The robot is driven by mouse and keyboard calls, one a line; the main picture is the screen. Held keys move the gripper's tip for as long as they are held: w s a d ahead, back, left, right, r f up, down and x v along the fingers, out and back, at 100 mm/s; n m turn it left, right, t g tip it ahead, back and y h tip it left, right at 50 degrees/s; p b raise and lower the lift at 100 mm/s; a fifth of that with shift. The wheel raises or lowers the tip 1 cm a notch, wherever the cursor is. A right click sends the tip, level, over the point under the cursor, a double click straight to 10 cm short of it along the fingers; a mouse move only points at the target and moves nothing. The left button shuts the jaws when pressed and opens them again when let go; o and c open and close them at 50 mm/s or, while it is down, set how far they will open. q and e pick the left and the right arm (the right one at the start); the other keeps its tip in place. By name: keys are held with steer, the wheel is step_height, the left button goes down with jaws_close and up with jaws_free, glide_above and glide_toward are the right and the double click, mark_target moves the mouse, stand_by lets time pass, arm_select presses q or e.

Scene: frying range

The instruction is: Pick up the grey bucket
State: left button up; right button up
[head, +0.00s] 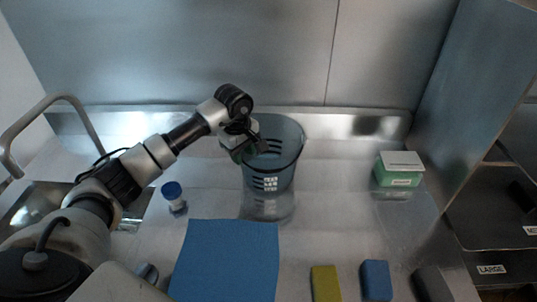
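The grey bucket (283,167) is see-through, with white markings on its front. It stands upright on the metal counter near the back wall, and its reflection shows on the counter below it. My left gripper (249,150) is at the left side of the bucket's rim, with its fingers pointing down around the rim's edge. The fingers are small and dark here, and I cannot tell whether they are closed on the rim. My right gripper is out of view.
A blue-capped jar (174,197) stands left of the bucket. A blue cloth (227,262) lies in front. A green-and-white box (399,169) is at the right. A yellow sponge (325,283) and a blue sponge (376,280) lie at the front. A sink and faucet (52,103) are left.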

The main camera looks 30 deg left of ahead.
arm_select(q)
steer(key=shift+w+f, duration=0.1)
steer(key=shift+f, duration=0.6)
jaws_close()
stand_by(0.9)
